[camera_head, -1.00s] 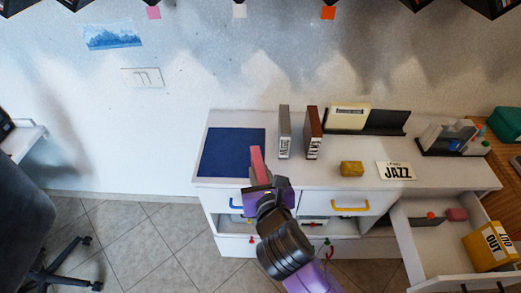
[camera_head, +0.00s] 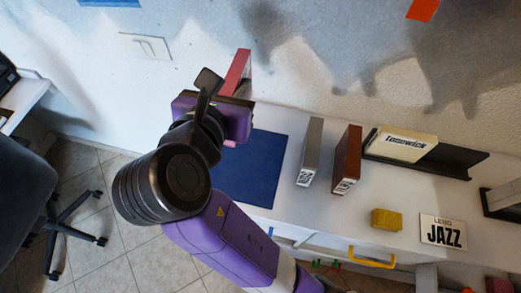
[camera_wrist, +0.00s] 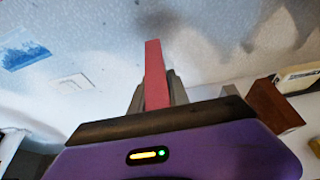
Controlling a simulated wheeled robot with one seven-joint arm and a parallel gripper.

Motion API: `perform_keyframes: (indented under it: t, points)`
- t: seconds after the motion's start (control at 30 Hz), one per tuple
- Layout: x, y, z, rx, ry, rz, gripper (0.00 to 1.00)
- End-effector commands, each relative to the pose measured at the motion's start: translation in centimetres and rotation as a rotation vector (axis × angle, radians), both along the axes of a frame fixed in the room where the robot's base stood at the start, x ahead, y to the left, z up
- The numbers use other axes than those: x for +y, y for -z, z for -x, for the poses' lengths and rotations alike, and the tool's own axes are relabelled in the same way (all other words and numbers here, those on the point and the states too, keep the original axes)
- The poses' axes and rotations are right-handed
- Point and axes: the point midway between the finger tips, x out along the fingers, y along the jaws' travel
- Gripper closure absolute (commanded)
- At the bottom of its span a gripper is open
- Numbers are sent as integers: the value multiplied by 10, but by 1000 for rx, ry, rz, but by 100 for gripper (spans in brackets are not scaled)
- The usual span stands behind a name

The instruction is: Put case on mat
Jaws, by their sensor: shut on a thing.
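The case is a thin pink-red box (camera_head: 238,68) held upright in my gripper (camera_head: 234,92). It also shows in the wrist view (camera_wrist: 155,75), between the two grey fingers. My gripper is shut on it. The mat is a dark blue rectangle (camera_head: 255,175) on the left part of the white cabinet top. In the head view, my gripper and the case are up beyond the mat's back left side, in front of the wall. My arm hides the mat's left part. The case appears raised off the surface.
A grey case (camera_head: 311,150) and a brown case (camera_head: 347,160) stand right of the mat. A black rack (camera_head: 450,160) holds a cream case (camera_head: 402,145). A yellow block (camera_head: 386,219) and a JAZZ card (camera_head: 443,231) lie farther right. A dark chair (camera_head: 25,200) stands at left.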

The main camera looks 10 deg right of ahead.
Motion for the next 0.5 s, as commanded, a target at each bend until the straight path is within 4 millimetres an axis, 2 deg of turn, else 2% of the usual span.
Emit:
perform_keyframes:
  t: [0.07,0.17,0.27,0.5]
  points:
    - [10,-8,6,-1,4,0,100]
    - [14,-3,10,3,8,3,100]
    - [13,16,11,6,9,5,100]
    - [12,75,10,6,9,6,100]
